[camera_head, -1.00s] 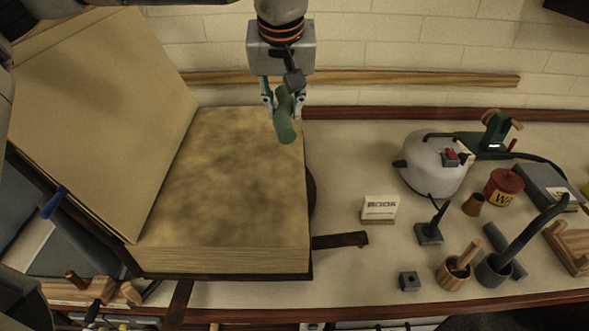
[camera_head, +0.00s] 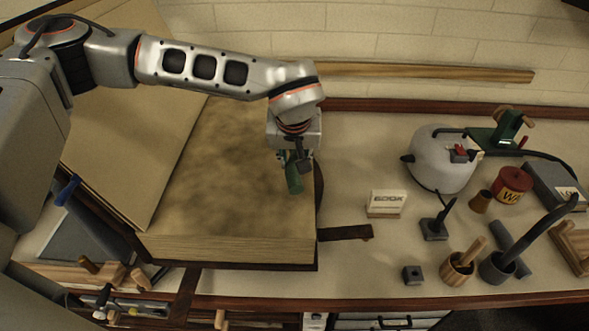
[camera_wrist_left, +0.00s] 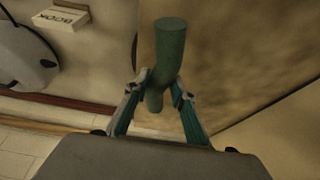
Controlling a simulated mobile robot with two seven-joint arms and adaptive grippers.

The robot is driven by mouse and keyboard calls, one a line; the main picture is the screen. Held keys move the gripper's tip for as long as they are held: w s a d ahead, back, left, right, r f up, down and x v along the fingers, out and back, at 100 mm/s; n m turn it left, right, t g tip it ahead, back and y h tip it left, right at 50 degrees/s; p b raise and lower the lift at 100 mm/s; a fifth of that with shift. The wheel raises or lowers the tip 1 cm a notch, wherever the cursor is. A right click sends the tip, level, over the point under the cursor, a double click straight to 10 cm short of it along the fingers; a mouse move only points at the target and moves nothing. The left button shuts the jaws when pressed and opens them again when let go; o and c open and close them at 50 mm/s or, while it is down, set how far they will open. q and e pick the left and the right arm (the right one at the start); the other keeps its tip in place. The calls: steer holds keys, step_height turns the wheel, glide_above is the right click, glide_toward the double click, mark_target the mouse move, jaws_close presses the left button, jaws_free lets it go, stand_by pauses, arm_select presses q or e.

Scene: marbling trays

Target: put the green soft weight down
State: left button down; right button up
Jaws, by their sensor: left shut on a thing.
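The green soft weight (camera_head: 294,183) is a short green roll hanging below my left gripper (camera_head: 292,160) in the head view. In the left wrist view the green soft weight (camera_wrist_left: 169,55) stands out between the two fingers of my left gripper (camera_wrist_left: 155,90), which are shut on it. It is over the right page of a large open book (camera_head: 225,250), near that page's right edge. I cannot tell whether the weight touches the page. My right gripper is not in view.
A "BOOK" sign (camera_head: 386,204) stands right of the book. Further right are a white kettle-like pot (camera_head: 440,165), a red tin (camera_head: 512,184), a wooden cup (camera_head: 457,271) and a dark cup (camera_head: 497,269). A dark strap (camera_head: 345,232) sticks out from the book's right side.

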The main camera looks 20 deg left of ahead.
mark_target(294, 169)
arm_select(q)
step_height(294, 169, down, 3)
steer(key=shift+f, duration=0.4)
steer(key=shift+f, duration=0.1)
steer(key=c, duration=1.7)
jaws_free()
